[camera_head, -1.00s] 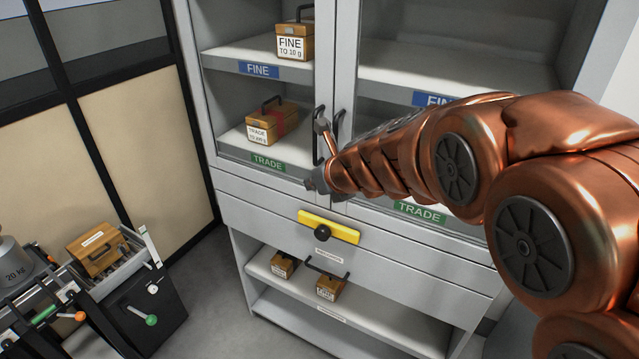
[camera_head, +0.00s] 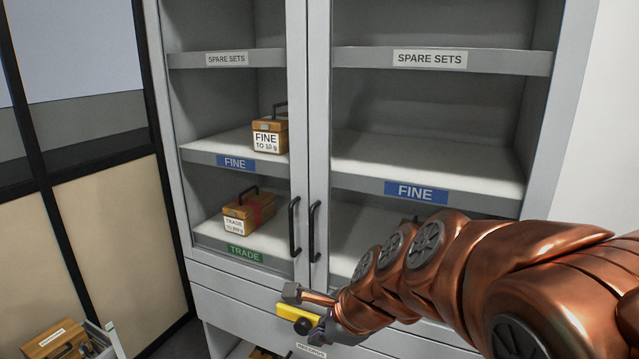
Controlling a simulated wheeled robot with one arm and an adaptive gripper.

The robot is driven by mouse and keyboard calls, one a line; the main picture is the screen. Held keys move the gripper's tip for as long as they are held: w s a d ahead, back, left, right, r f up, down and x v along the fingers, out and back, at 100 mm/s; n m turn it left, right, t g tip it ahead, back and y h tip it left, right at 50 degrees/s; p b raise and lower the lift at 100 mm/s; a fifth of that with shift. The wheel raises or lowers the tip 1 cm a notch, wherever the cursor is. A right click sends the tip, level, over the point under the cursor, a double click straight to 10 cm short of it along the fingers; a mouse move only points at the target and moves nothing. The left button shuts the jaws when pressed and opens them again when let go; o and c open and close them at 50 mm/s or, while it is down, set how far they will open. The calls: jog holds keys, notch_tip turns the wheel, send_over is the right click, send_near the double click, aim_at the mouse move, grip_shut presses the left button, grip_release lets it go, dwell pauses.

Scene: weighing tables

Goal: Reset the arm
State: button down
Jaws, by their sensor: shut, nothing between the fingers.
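My copper arm reaches in from the right edge. My gripper (camera_head: 322,311) is at its end, low in the middle of the view, in front of the cabinet (camera_head: 316,120). It is shut and empty, and its fingers are partly hard to make out. It overlaps the right part of a yellow bar with a black knob (camera_head: 303,326) on the drawer front. I cannot tell whether it touches the bar. The cabinet's two black door handles (camera_head: 294,226) stand just above the gripper, apart from it.
Behind the left door, a FINE box (camera_head: 268,139) and a TRADE box (camera_head: 246,213) sit on separate shelves. The right FINE shelf (camera_head: 430,160) looks empty. A wooden box (camera_head: 52,342) sits at the lower left. A panelled partition (camera_head: 110,220) stands left of the cabinet.

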jog(key=s+d+f+n+g+h, duration=0.2)
jog(key=s+d+f+n+g, duration=0.1)
jog(key=s+d+n, duration=0.6)
jog(key=s+d+f+n+g+h, duration=0.3)
jog(key=s+d+n, duration=0.6)
jog(key=s, duration=0.6)
jog(key=shift+d+f, duration=0.25)
jog(key=shift+f, duration=0.1)
jog(key=c, duration=1.9)
grip_release()
